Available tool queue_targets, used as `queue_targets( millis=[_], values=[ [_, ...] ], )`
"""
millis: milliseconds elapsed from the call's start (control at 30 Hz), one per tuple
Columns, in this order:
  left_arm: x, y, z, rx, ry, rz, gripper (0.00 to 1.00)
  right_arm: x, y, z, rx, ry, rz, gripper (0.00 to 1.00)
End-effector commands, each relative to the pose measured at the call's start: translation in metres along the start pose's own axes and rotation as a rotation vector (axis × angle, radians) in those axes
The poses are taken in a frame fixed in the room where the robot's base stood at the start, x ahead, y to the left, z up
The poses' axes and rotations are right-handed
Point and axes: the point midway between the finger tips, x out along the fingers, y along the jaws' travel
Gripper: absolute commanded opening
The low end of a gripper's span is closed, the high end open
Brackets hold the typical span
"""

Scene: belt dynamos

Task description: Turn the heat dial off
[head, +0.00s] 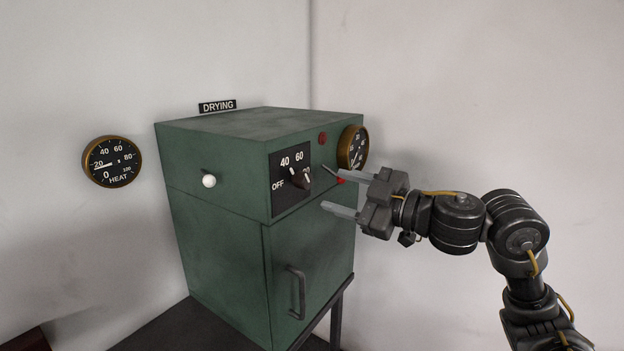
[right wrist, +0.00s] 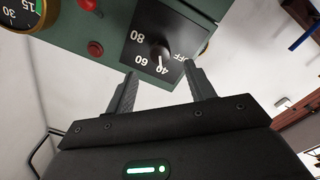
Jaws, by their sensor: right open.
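The heat dial (head: 301,178) is a dark knob on a black plate marked OFF, 40 and 60, on the front of the green DRYING cabinet (head: 225,180). It also shows in the right wrist view (right wrist: 159,53), where the plate reads 80 too. Its light mark is too small for me to tell the exact setting. My right gripper (head: 326,187) is open and empty, its fingers reaching toward the dial from the right. In the right wrist view the fingertips (right wrist: 160,74) stand apart with the knob beyond the gap, not between them. My left gripper is out of view.
A HEAT gauge (head: 112,162) hangs on the wall at left. Another gauge (head: 353,148) is on the cabinet's right side. A white-knobbed lever (head: 209,181) and door handle (head: 297,291) stick out.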

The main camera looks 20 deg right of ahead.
Motion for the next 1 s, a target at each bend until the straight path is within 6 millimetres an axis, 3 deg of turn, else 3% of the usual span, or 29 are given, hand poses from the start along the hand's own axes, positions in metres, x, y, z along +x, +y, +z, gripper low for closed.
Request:
queue_targets(
  millis=[200, 400, 800, 1000],
  values=[
    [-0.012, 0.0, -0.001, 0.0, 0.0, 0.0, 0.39, 0.042, 0.001, -0.002, 0.007, 0.001, -0.002, 0.54],
    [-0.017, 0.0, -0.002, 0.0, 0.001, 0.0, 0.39, 0.066, 0.001, -0.001, 0.003, 0.0, -0.001, 0.54],
    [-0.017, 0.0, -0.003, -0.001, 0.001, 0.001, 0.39, 0.074, 0.0, 0.0, 0.001, 0.0, 0.0, 0.54],
    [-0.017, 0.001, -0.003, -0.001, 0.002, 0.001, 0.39, 0.074, 0.0, 0.0, 0.001, 0.0, 0.0, 0.29]
  ],
)
